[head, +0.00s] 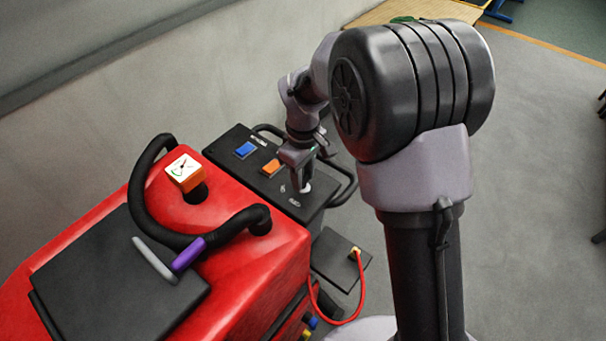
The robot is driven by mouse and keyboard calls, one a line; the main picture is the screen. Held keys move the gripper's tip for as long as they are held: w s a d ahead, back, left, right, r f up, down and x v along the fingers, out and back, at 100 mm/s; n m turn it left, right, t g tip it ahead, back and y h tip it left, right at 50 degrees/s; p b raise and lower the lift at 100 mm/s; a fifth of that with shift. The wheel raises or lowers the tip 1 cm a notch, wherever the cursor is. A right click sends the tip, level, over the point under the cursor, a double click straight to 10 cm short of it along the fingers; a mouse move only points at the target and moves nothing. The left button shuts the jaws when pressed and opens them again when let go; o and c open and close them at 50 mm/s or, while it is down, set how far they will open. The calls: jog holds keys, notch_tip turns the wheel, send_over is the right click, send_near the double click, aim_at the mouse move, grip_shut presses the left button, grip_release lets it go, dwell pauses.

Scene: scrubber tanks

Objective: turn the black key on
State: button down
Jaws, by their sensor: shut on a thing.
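My gripper (298,182) reaches down to the right end of the black control panel (228,143) on the red scrubber. Its jaws are shut at the pale round key switch (306,187). The black key is between or behind the fingers and is mostly hidden, so I cannot tell which way it points. Small pale markings (294,202) show on the panel just in front of the switch.
A black rail (348,178) borders the panel. A red cable (361,290) hangs at right.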

jog(key=shift+m, duration=0.3)
jog(key=m+b, duration=0.1)
jog(key=m, duration=0.4)
jog(key=shift+m, duration=0.3)
jog(key=m+b, duration=0.1)
jog(key=m, duration=0.4)
jog(key=shift+m, duration=0.3)
dwell(0.3)
jog(key=c, duration=1)
grip_release()
notch_tip(320, 180, up, 18)
jog(key=p, duration=0.4)
jog(key=shift+f, duration=0.25)
